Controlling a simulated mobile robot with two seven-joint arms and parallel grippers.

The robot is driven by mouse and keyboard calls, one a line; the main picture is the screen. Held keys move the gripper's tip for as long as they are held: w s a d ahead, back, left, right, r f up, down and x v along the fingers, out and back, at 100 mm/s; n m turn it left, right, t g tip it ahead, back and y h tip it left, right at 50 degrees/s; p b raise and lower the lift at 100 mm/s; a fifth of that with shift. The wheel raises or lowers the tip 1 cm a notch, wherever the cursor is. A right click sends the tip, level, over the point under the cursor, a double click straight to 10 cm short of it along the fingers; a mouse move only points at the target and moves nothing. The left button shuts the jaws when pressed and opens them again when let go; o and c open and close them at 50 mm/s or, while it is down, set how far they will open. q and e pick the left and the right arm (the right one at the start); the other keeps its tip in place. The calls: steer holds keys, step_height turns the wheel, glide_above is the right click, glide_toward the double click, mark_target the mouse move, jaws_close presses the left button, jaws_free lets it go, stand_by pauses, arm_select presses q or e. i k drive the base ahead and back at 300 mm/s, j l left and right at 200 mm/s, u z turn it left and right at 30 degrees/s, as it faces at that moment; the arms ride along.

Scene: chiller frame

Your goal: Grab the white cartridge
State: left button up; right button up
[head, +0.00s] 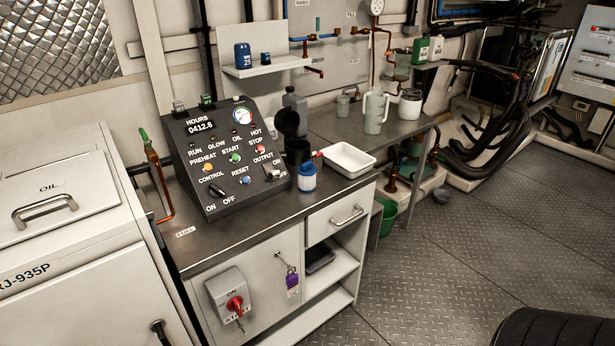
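A white cylinder with a dark top (411,104) stands upright on the far part of the grey worktop, right of a pale translucent jug (376,112). It looks the most like a white cartridge, but I cannot tell for sure. A small white bottle with a blue band and blue cap (307,179) stands nearer, at the worktop's front edge beside the control panel. Neither of my grippers shows in the head view.
A white tray (348,172) lies right of the blue-capped bottle. A sloped black control panel (232,155) fills the left of the worktop (215,245). Black cups and a grey bottle (295,108) stand behind. Dark hoses (490,135) hang at right.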

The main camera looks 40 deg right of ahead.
mark_target(306, 172)
steer(key=i+l+u, duration=0.15)
steer(key=l, duration=0.75)
steer(key=l+u, duration=0.15)
steer(key=l, duration=0.75)
steer(key=i, duration=0.05)
